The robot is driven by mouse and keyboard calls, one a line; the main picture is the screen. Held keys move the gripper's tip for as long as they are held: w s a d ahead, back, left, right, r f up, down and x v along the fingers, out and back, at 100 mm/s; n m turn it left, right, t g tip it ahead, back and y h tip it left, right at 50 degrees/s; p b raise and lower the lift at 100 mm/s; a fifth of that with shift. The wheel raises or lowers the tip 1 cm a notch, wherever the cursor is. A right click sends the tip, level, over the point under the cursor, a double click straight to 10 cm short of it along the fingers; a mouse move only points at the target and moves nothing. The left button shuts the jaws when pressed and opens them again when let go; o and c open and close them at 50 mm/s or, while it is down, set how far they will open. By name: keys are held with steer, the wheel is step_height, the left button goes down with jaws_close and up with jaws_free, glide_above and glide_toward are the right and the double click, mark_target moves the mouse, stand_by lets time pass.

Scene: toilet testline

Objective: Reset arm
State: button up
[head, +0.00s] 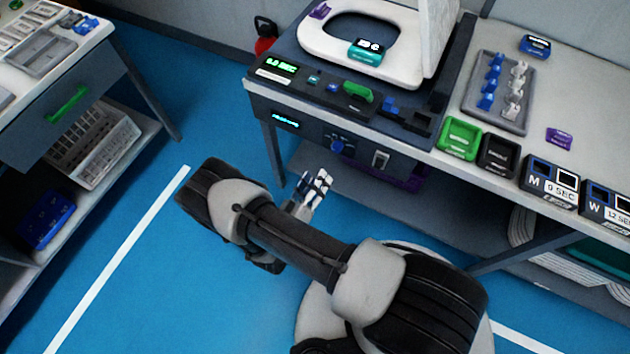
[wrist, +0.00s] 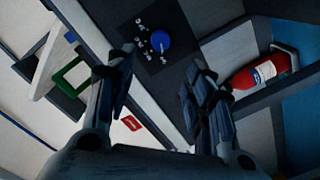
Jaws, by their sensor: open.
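My gripper (head: 313,190) is in front of the testline bench, below its top edge and above the blue floor. In the wrist view its two fingers (wrist: 160,95) stand apart with nothing between them. My arm reaches in from the lower right and bends back toward the bench. The bench carries a white toilet seat (head: 392,72) with a small teal-topped device (head: 366,50) on its rim. No object is held.
A green tray (head: 459,138), a black tray (head: 498,156) and a grey rack (head: 500,92) of blue and white pieces stand on the bench. A red extinguisher (head: 265,36) stands behind. A drawer table (head: 88,60) is at left. Floor between is clear.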

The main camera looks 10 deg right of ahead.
stand_by(0.3)
